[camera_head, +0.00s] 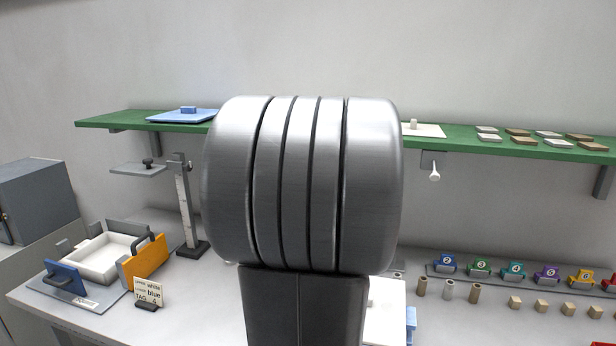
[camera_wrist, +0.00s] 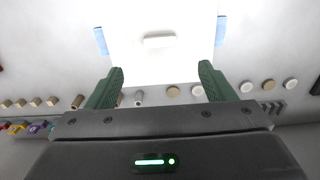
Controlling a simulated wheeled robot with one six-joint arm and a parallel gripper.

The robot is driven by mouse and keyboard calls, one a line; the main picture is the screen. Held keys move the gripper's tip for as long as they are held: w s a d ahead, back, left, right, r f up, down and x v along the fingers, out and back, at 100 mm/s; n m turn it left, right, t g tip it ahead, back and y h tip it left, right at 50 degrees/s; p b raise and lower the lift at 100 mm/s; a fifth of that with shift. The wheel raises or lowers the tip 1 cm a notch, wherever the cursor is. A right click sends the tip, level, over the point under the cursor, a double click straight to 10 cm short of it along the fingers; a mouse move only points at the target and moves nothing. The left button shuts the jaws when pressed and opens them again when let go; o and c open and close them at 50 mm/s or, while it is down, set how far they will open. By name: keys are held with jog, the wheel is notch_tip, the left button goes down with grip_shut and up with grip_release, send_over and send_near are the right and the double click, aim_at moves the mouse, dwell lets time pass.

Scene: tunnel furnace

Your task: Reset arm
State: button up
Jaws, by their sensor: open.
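My arm, a large ribbed metal joint on a dark link, fills the middle of the head view and hides the bench and shelf behind it. My gripper (camera_wrist: 160,88) shows in the wrist view with its two green fingers wide apart and nothing between them. Beyond the fingertips is a white board (camera_wrist: 160,62) with a small white bar on it and blue pieces at its sides. The board's edge also shows in the head view (camera_head: 384,318), right of my arm. The gripper itself is not visible in the head view.
A green shelf (camera_head: 470,139) spans the wall. A white tray (camera_head: 101,258) between blue and orange blocks, a tag card (camera_head: 148,292) and an upright stand (camera_head: 186,205) are at left. Numbered coloured holders (camera_head: 479,266) and small blocks line the right. A grey box (camera_head: 38,200) stands far left.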

notch_tip(320, 180, down, 11)
jog(key=shift+f, duration=0.1)
jog(key=shift+r, duration=0.35)
dwell(0.3)
